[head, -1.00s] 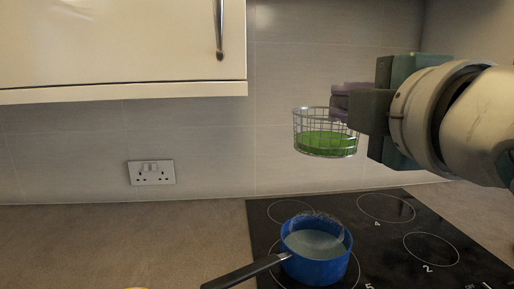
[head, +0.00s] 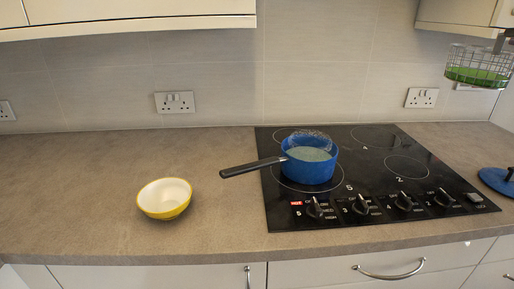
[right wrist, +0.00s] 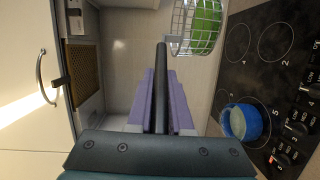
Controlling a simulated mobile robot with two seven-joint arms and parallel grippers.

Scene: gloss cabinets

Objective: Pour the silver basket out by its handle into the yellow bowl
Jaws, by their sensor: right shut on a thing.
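The silver wire basket (head: 478,68) hangs upright in the air at the upper right of the head view, with green contents low inside. It also shows at the top of the right wrist view (right wrist: 182,30). My right gripper (right wrist: 162,92) has purple fingers shut on the basket's dark handle (right wrist: 161,60). The yellow bowl (head: 165,207), white inside, stands upright on the worktop left of the hob and looks empty. The basket is far to the right of the bowl and higher. My left gripper is in neither current view.
A blue saucepan (head: 309,170) with pale contents stands on the black hob (head: 390,165), its dark handle pointing left toward the bowl. A blue lid (head: 497,180) lies right of the hob. Wall cabinets (head: 130,18) overhang the back. Worktop around the bowl is clear.

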